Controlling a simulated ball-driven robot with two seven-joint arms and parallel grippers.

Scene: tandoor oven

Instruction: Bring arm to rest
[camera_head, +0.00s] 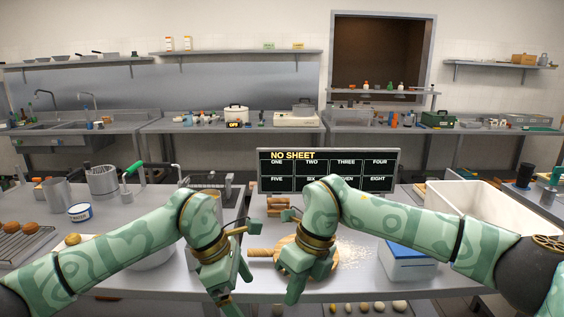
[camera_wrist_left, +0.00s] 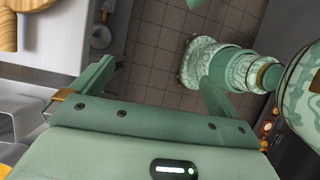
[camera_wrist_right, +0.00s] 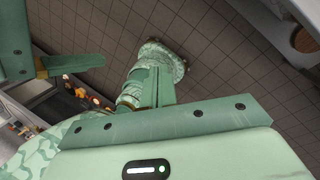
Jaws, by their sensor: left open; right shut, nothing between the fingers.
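My left arm (camera_head: 130,245) and right arm (camera_head: 400,228), both green-patterned, reach in over the worktable's front edge with wrists bent down. My left gripper (camera_head: 232,296) hangs at the front edge. In the left wrist view, its fingers (camera_wrist_left: 153,85) are spread apart with nothing between them. My right gripper (camera_head: 294,290) points down in front of the round wooden board. In the right wrist view, its fingers (camera_wrist_right: 163,82) are together and empty. Part of my left gripper shows at the left of that view.
A round board (camera_head: 293,243) with a rolling pin lies behind the grippers. A blue-and-white box (camera_head: 408,265) and a white bin (camera_head: 462,205) stand to the right. A wire rack (camera_head: 22,243) and pots are to the left. A menu screen (camera_head: 328,171) stands behind. Tiled floor (camera_wrist_right: 215,60) is below.

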